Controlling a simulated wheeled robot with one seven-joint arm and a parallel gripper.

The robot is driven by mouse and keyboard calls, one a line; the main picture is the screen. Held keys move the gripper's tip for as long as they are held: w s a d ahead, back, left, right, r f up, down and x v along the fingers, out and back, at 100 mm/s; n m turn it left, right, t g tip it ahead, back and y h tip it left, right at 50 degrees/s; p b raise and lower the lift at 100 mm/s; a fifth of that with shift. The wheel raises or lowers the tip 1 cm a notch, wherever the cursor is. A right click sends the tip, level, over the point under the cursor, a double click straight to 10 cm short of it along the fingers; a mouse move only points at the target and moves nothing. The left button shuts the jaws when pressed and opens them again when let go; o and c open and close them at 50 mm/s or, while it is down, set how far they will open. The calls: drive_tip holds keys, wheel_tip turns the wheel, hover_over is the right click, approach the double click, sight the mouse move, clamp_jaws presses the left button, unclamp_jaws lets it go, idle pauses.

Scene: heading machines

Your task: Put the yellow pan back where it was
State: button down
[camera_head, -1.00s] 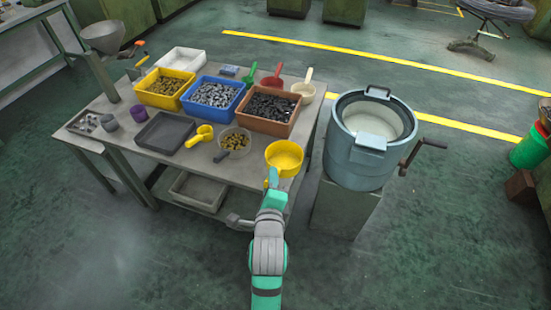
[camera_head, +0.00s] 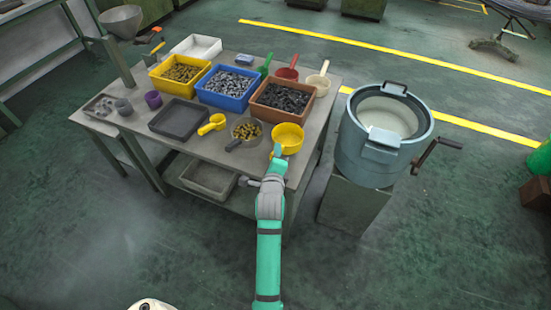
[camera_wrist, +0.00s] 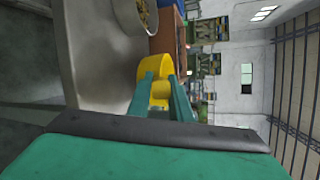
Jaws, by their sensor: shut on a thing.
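The yellow pan (camera_head: 288,136) is a round, open cup at the front right of the workbench (camera_head: 318,128), in front of the brown bin. My gripper (camera_head: 278,153) reaches it from the front, shut on its handle. In the wrist view the two green fingers stand on either side of the yellow handle, with the pan (camera_wrist: 150,68) just beyond them. The pan looks upright and empty. I cannot tell whether its base touches the bench top or hangs slightly above it.
A bowl of brass parts (camera_head: 247,124) is just left of the pan. The brown bin (camera_head: 283,113) stands behind, with a blue bin (camera_head: 227,100) further left. A blue-grey drum machine (camera_head: 382,150) is right of the bench.

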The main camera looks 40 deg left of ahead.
drive_tip(key=shift+w+a+f, duration=0.1)
drive_tip(key=shift+w+f, duration=0.15)
drive_tip(key=shift+f, duration=1.6)
drive_tip(key=c, duration=1.6)
unclamp_jaws()
drive_tip(key=shift+f, duration=0.1)
